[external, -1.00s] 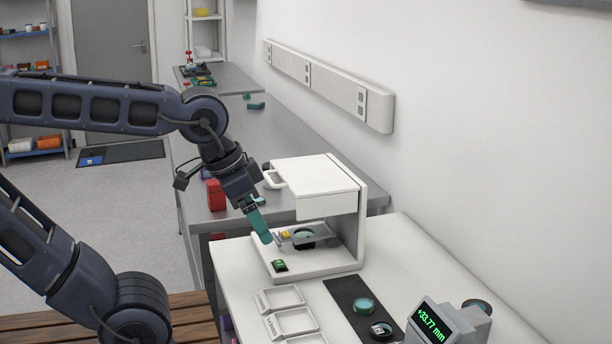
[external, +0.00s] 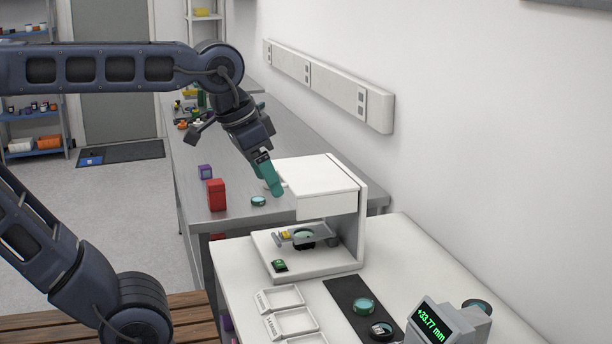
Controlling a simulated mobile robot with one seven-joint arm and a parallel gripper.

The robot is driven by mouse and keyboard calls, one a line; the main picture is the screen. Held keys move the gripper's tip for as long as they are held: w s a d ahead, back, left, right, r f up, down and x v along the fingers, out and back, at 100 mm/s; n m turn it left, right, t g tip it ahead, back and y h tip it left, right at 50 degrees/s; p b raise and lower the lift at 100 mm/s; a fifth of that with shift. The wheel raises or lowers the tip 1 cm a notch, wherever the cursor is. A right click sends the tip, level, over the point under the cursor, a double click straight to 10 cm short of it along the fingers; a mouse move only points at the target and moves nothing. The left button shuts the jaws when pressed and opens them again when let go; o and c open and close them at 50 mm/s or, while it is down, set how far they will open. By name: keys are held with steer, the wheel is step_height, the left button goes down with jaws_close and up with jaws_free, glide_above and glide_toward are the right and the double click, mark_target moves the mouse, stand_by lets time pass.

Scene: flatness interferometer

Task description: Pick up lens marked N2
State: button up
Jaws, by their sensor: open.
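No N2 mark is readable on any lens from here. A small teal-rimmed disc (external: 258,201) lies on the grey bench, right of the red box. Another teal-rimmed disc (external: 364,306) lies on the black mat, with a dark-rimmed round piece (external: 381,330) near it. A dark-rimmed round piece (external: 304,238) sits inside the white open-fronted instrument (external: 315,185). My gripper (external: 277,193), with teal fingers, is open and points down at the instrument's upper left, above the scene. It holds nothing that I can see. The gap between its fingers is hidden.
A red box (external: 216,195) and a purple block (external: 205,172) stand on the grey bench (external: 230,150). White trays (external: 280,299) lie on the front white table. A gauge reading +33.77 mm (external: 434,322) stands at the right. The instrument's housing is close to my gripper.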

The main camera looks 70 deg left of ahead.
steer(key=w+a+r+n+g, duration=0.15)
steer(key=w+a+r, duration=0.25)
steer(key=w+a, duration=0.45)
steer(key=w+a+r+n, duration=0.3)
steer(key=w+a+r, duration=0.1)
steer(key=w+a, duration=0.4)
steer(key=w+a+n+g, duration=0.1)
steer(key=w+a+n, duration=0.25)
steer(key=a, duration=1.05)
steer(key=n+g, duration=0.2)
steer(key=n, duration=0.3)
glide_above(258, 197)
step_height(258, 197, down, 10)
steer(key=f, duration=2.9)
steer(key=shift+w+d+f, duration=0.1)
steer(key=shift+w+d, duration=0.15)
steer(key=shift+d, duration=0.15)
steer(key=shift+s+a+f, duration=0.15)
steer(key=shift+f, duration=1.15)
steer(key=shift+s+a+f, duration=0.1)
steer(key=shift+s+f, duration=0.05)
steer(key=shift+f, duration=1.15)
steer(key=shift+c, duration=0.2)
steer(key=c, duration=1)
